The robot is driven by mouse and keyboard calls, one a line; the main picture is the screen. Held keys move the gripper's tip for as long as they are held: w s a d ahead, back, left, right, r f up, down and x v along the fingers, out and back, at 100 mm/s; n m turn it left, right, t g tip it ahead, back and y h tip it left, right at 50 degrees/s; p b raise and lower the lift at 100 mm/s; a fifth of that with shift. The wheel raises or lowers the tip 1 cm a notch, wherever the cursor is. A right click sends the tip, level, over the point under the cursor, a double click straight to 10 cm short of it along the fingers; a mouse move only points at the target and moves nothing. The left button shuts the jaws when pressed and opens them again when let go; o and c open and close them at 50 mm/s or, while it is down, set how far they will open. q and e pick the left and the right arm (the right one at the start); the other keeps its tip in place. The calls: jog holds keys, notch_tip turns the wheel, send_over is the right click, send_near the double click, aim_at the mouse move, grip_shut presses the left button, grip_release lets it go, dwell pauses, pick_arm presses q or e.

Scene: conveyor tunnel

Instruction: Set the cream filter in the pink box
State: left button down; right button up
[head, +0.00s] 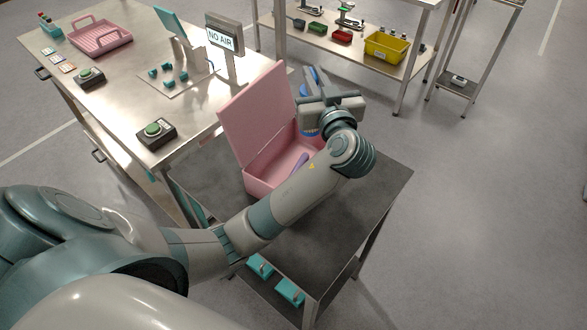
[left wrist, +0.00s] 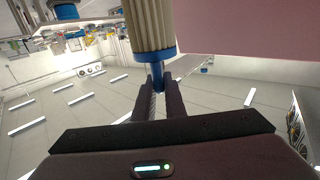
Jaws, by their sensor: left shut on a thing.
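The cream filter (left wrist: 150,25) is pleated, with a blue end cap and stem. In the left wrist view it extends upward from between my left gripper's fingers (left wrist: 160,92), which are shut on its blue stem. In the head view my left gripper (head: 318,100) is over the far right side of the open pink box, and the arm hides much of it. Blue parts show beside the gripper there. The pink box (head: 262,172) stands on a dark cart, its lid raised at the left. A purple item (head: 299,162) lies inside. My right gripper is out of view.
The dark cart top (head: 365,185) has bare room right of the box. A steel table (head: 112,105) at the left carries a pink tray (head: 100,36), green-button boxes and a NO AIR sign (head: 221,40). A shelf with a yellow bin (head: 386,47) stands behind.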

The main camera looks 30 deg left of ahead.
pick_arm(q)
jog(key=shift+s+d, duration=0.1)
notch_tip(320, 180, down, 5)
jog(key=shift+r+p, duration=0.1)
jog(key=shift+p, duration=0.75)
jog(key=shift+f, duration=0.75)
notch_tip(320, 180, down, 3)
jog(key=shift+r+p, duration=0.15)
jog(key=shift+p, duration=0.5)
jog(key=shift+f, duration=0.5)
